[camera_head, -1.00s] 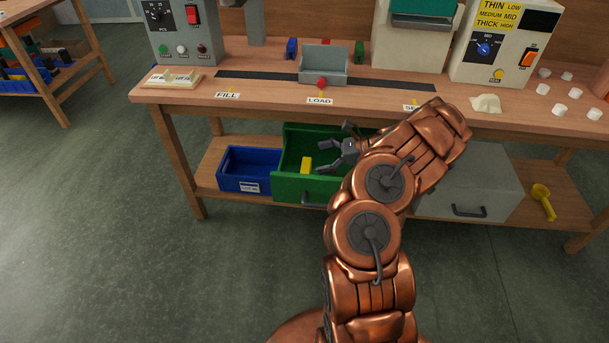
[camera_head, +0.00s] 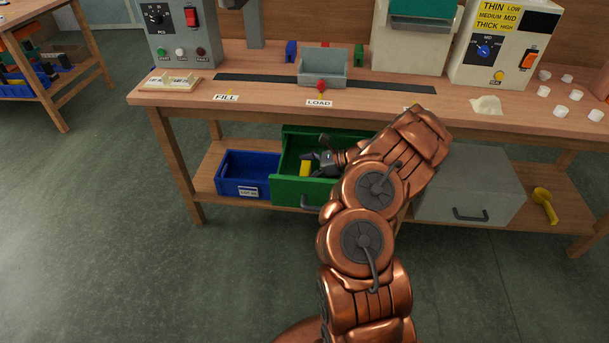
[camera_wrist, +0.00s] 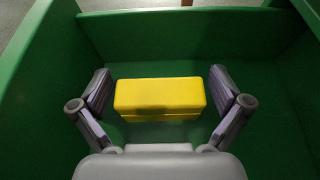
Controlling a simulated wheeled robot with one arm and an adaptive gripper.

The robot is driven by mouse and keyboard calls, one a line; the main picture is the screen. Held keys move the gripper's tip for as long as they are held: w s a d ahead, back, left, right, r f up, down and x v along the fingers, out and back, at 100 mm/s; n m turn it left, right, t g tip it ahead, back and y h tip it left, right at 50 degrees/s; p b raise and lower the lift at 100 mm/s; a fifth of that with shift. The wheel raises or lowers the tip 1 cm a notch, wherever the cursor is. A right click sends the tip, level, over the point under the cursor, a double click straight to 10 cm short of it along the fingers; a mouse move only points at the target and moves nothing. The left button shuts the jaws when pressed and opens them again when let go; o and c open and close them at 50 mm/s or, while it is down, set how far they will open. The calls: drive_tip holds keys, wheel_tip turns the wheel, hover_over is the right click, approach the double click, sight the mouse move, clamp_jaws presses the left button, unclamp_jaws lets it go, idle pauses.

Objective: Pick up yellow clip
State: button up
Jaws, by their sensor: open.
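The yellow clip (camera_wrist: 160,97) lies on the floor of the open green drawer (camera_wrist: 180,35), seen as a yellow block in the wrist view. In the head view the yellow clip (camera_head: 305,169) shows inside the green drawer (camera_head: 290,190), on the lower shelf of the bench. My gripper (camera_wrist: 161,92) is open, with one finger on each side of the clip and a small gap at both ends. In the head view my gripper (camera_head: 316,160) is inside the drawer, beside the clip. My arm hides the drawer's right part.
A blue bin (camera_head: 232,187) stands left of the drawer, and a grey drawer unit (camera_head: 465,185) stands right. A yellow scoop (camera_head: 544,203) lies on the shelf. The bench top (camera_head: 260,102) is above. The drawer walls stand close around my gripper.

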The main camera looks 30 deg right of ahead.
drive_tip(key=shift+c, duration=0.2)
drive_tip(key=c, duration=0.7)
drive_tip(key=shift+r, duration=0.1)
